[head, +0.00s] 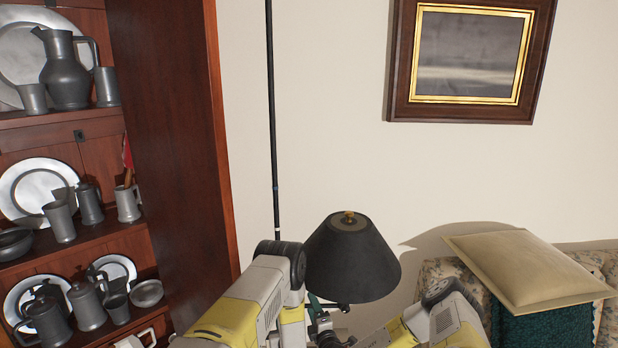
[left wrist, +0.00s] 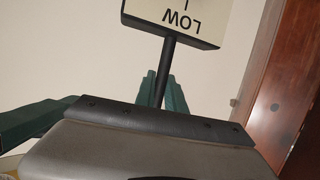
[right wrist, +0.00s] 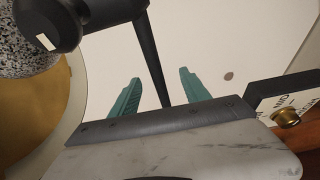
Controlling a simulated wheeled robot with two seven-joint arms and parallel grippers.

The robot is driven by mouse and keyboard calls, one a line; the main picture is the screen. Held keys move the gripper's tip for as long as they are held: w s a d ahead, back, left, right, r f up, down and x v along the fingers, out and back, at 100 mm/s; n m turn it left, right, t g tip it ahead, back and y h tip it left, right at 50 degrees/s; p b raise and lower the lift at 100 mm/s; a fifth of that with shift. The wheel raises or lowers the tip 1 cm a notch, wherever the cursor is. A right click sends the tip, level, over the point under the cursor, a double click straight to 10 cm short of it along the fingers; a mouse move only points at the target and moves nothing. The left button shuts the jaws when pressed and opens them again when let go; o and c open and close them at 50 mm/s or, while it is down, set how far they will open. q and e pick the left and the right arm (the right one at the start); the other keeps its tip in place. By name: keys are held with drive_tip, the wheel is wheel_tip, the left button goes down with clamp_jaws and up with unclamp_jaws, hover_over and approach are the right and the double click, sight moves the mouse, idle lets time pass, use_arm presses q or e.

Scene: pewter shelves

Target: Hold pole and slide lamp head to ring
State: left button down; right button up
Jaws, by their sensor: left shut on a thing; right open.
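The dark upright pole (head: 272,120) stands against the wall, with a thin pale band (head: 277,229) low on its visible part. The black lamp head (head: 352,262), with a brass knob on top, hangs to the right of the pole. In the left wrist view my left gripper (left wrist: 150,95) is shut on the pole, below a plate reading LOW (left wrist: 185,15); one finger partly hides the contact. In the right wrist view my right gripper (right wrist: 160,90) is open, with a dark rod (right wrist: 150,55) showing between its fingers. The shade's gold inside (right wrist: 50,120) is at left.
A wooden dresser (head: 165,110) with pewter jugs, mugs and plates stands at left. A framed picture (head: 395,60) hangs on the wall. A cushion (head: 520,265) rests on the sofa at right. A lettered plate with a brass knob (right wrist: 287,117) is right of my right gripper.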

drive_tip(key=v, duration=1)
drive_tip(key=shift+s+d, duration=0.15)
drive_tip(key=shift+s, duration=0.05)
idle(0.3)
idle(0.7)
use_arm(q)
drive_tip(key=c, duration=1.3)
unclamp_jaws()
drive_tip(key=v, duration=1.2)
